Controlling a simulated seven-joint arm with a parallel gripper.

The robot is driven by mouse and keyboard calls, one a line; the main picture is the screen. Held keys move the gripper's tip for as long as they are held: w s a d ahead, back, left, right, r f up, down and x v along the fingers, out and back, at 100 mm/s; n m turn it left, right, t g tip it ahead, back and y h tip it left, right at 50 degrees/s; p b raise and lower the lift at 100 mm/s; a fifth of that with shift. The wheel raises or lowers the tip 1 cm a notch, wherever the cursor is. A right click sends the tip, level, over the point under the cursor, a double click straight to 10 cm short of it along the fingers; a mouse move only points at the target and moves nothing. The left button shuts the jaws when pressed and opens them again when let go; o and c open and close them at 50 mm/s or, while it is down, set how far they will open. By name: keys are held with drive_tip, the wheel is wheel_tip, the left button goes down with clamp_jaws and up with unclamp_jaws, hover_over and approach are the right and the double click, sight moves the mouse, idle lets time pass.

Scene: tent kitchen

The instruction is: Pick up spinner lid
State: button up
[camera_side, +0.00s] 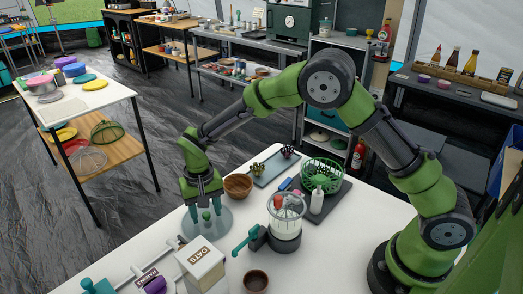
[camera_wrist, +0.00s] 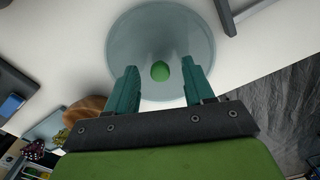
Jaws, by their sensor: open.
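The spinner lid (camera_side: 211,227) is a translucent grey-blue disc with a green knob (camera_side: 206,215) at its middle. It lies on the white table near the left edge. In the wrist view the lid (camera_wrist: 133,40) fills the upper middle, and its green knob (camera_wrist: 160,71) shows between my fingers. My gripper (camera_side: 205,203) points down over the lid with its teal fingers apart. In the wrist view my gripper (camera_wrist: 158,72) is open, one finger on each side of the knob, with gaps to both. I cannot tell the exact height of the fingertips against the knob.
A wooden bowl (camera_side: 238,186) stands close right of the lid.

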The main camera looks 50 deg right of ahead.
drive_tip(key=shift+c, duration=0.3)
clamp_jaws()
drive_tip(key=shift+r, duration=0.1)
